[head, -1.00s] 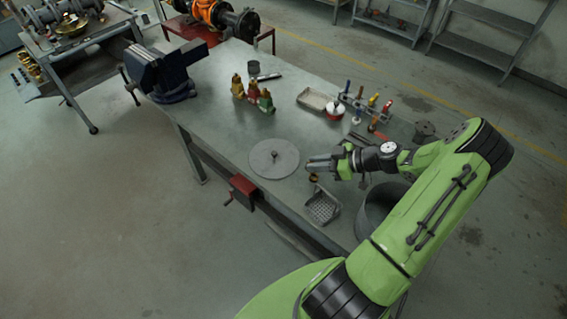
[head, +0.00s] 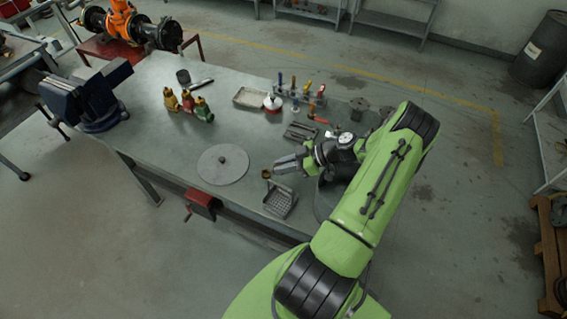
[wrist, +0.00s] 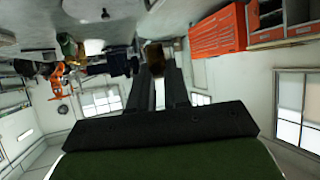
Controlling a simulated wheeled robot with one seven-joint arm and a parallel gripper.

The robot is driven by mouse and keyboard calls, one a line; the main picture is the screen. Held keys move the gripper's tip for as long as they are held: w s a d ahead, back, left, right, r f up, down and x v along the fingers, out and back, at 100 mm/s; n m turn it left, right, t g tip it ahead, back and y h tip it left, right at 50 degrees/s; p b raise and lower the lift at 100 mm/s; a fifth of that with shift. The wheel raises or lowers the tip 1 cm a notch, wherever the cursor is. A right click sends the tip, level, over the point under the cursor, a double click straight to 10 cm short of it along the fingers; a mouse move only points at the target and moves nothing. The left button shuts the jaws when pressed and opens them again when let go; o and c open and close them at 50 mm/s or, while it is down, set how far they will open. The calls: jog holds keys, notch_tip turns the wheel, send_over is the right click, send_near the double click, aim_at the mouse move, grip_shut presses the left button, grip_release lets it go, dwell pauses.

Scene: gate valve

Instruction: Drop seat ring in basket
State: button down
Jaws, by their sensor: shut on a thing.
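A small brass-brown seat ring (head: 266,174) is at the tips of my gripper (head: 272,168) in the head view. In the wrist view the ring shows as a dark brown piece (wrist: 154,55) between the fingertips (wrist: 158,72). My gripper is shut on it. A grey mesh basket (head: 281,204) sits near the front edge of the workbench, just below and right of the ring in the head view. The ring appears above the bench, apart from the basket; its exact height is hard to tell.
A round grey plate (head: 223,170) with a central knob lies left of my gripper. A large grey cylinder (head: 325,202) stands partly behind my arm. A tool rack (head: 298,96), a tray (head: 250,98) and a blue vise (head: 90,103) are farther off. The bench's (head: 160,145) left-middle is clear.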

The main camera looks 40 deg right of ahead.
jog(key=c, duration=1)
grip_release()
jog(key=shift+r, duration=0.1)
jog(key=b+v, duration=0.1)
jog(key=v, duration=1.4)
jog(key=shift+s+d+r+b, duration=0.15)
jog(key=shift+s+d+b, duration=0.1)
jog(key=shift+s+b, duration=0.05)
